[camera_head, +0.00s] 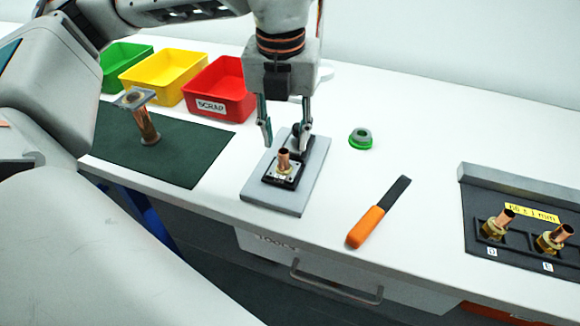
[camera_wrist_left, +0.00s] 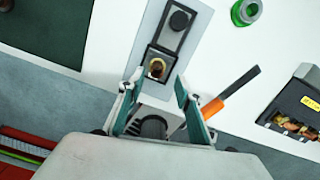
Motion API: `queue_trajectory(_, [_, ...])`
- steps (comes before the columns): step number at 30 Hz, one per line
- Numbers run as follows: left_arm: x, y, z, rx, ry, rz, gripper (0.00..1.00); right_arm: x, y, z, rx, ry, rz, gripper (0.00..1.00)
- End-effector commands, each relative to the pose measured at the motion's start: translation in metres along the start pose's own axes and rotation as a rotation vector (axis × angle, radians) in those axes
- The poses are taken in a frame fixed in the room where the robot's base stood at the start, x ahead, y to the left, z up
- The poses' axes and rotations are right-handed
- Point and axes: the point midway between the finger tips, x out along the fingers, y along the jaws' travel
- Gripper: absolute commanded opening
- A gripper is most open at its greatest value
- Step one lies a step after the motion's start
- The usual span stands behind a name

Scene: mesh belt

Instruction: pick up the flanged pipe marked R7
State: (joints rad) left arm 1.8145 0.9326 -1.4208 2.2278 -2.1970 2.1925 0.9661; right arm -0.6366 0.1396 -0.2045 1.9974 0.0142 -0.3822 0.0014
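A copper pipe with a square grey flange at its top (camera_head: 147,124) stands slightly tilted in the picture on the dark green mat (camera_head: 185,152). I cannot read an R7 mark on it. My left gripper (camera_head: 285,137) is open and empty, pointing down over the grey base plate (camera_head: 300,196), well to the right of the flanged pipe. A short copper pipe (camera_head: 284,158) stands upright in a black holder on that plate. In the left wrist view this pipe (camera_wrist_left: 156,68) shows just beyond and between the fingertips (camera_wrist_left: 155,90), apart from them. My right gripper is not in view.
Green (camera_head: 121,62), yellow (camera_head: 165,75) and red SCRAP (camera_head: 222,92) bins stand behind the mat. A green-ringed grey part (camera_head: 361,138) and an orange-handled tool (camera_head: 368,226) lie to the right. A dark tray (camera_head: 485,205) holds brass-and-copper fittings.

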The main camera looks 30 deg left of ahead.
Motion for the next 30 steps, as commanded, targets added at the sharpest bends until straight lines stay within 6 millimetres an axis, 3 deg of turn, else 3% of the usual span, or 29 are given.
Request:
queue_trajectory(13, [0.051, 0.006, -0.002, 0.002, 0.005, 0.001, 0.34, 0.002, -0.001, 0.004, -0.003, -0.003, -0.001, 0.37])
queue_trajectory(21, [0.056, 0.005, -0.001, 0.001, 0.001, -0.001, 0.34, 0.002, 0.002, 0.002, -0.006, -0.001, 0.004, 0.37])
queue_trajectory(25, [0.056, 0.005, -0.001, 0.001, 0.002, -0.001, 0.03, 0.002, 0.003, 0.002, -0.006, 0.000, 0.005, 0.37])
queue_trajectory(30, [0.056, 0.005, -0.001, 0.001, 0.001, -0.002, 0.00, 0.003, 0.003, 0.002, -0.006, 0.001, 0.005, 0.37])
